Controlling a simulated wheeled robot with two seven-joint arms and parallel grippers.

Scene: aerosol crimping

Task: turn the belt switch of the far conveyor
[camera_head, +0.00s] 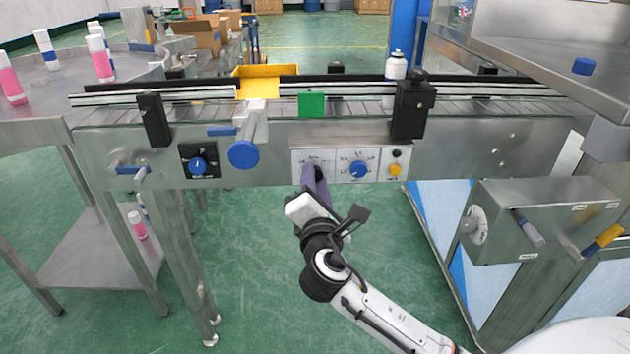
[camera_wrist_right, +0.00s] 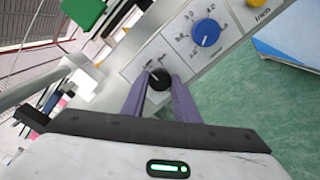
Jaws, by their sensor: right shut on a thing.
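The far conveyor (camera_head: 455,145) runs across the head view, with a light control panel (camera_head: 337,167) on its front side. In the right wrist view a black knob, the belt switch (camera_wrist_right: 159,79), sits on this panel between the two purple fingers of my right gripper (camera_wrist_right: 160,95). In the head view my right gripper (camera_head: 315,178) reaches up to the left part of the panel, shut on the switch, and its fingers hide the knob there. A blue dial (camera_head: 358,169) is just right of it; it also shows in the wrist view (camera_wrist_right: 206,33). My left gripper is not in view.
A yellow button (camera_head: 395,170) is at the panel's right end. Left of the panel are a blue round handle (camera_head: 243,154) and a black-plated blue knob (camera_head: 197,165). A white bottle (camera_head: 396,66) stands on the conveyor. A steel box (camera_head: 545,220) juts out at right.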

